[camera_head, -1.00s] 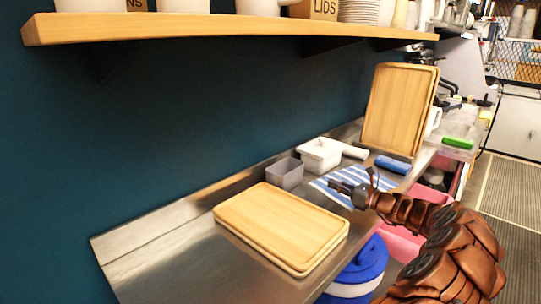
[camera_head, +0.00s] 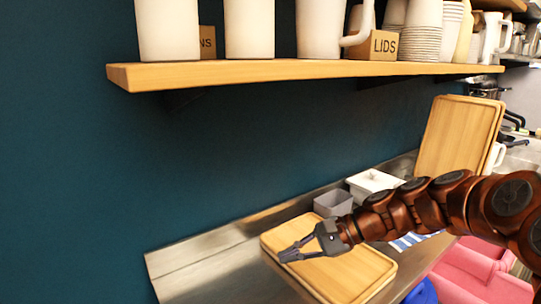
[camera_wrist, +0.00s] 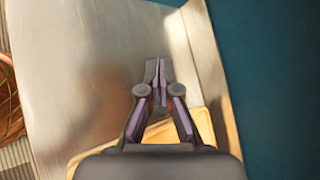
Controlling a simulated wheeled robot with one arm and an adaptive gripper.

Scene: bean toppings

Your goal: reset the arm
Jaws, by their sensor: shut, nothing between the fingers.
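My gripper (camera_head: 287,256) is shut and empty. In the head view it is in front of the lying wooden cutting board (camera_head: 350,275), with its fingers pointing left and down. In the wrist view the fingertips of my gripper (camera_wrist: 156,66) meet in front of the steel counter (camera_wrist: 80,60). A part of the cutting board (camera_wrist: 95,150) shows beneath the gripper there. My arm stretches in from the right in the head view and hides part of the striped cloth (camera_head: 408,241).
A grey container (camera_head: 333,203) and a white container (camera_head: 374,184) stand behind the board. Another board (camera_head: 458,140) stands upright farther right. A wooden shelf (camera_head: 300,73) with cups and a LIDS box (camera_head: 369,45) runs above. The counter's left end (camera_head: 185,265) is clear.

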